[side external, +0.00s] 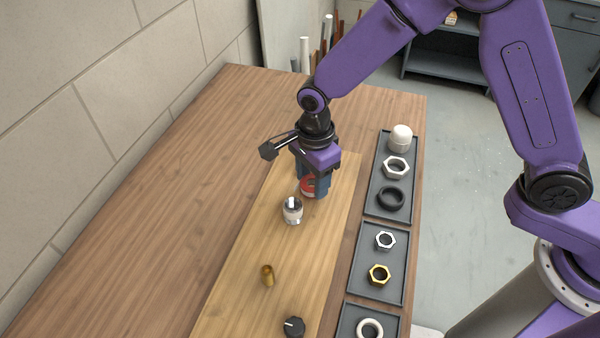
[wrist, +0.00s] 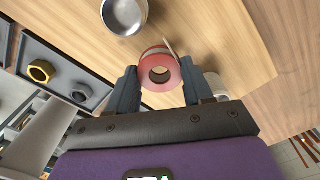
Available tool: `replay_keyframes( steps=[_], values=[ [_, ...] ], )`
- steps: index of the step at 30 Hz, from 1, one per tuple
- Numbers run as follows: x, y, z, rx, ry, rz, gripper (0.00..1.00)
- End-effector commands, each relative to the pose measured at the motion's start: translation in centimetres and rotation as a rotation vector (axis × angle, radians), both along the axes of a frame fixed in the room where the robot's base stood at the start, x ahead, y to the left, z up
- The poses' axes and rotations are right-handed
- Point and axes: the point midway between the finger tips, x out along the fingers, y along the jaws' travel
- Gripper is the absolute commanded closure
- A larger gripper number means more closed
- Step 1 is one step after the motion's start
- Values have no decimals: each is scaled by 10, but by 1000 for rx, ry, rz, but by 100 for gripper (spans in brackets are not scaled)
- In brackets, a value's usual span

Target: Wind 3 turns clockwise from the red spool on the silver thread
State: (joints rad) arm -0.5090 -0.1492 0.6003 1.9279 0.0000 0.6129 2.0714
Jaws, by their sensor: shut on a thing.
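The red spool (side external: 307,188) is held between the two fingers of my gripper (side external: 314,186), just above the wooden board. In the wrist view the spool (wrist: 161,72) shows its round centre hole, and a pale strip stands out at its upper edge. My gripper (wrist: 160,88) is shut on it from both sides. The silver thread (side external: 292,211) is on a short upright fitting with a pale top, standing on the board just in front and to the left of the spool. In the wrist view the silver fitting (wrist: 124,16) is at the top, apart from the spool.
A brass fitting (side external: 267,275) and a black knob (side external: 293,327) stand farther forward on the board (side external: 230,293). Dark trays along the right hold a white cap (side external: 401,138), a black ring (side external: 390,197), a gold nut (side external: 379,274) and other rings. The table's left side is clear.

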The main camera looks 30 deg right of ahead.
Motion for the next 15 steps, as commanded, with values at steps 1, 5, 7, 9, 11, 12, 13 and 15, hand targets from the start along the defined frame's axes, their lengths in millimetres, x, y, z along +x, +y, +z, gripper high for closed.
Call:
replay_keyframes(
  steps=[1, 5, 7, 9, 11, 12, 13, 15],
  values=[
    [-5, -3, 0, -1, 2, 1, 78],
    [-17, -5, 0, 0, 1, 2, 78],
    [-23, -6, 0, 0, 1, 2, 78],
    [-30, -7, 0, 0, 0, 2, 78],
    [-36, -6, 0, -1, 1, 3, 78],
    [-39, -5, 0, 0, 1, 3, 78],
    [-42, -4, 0, 0, 0, 3, 78],
    [-48, -3, 0, 0, 0, 3, 78]
  ],
)
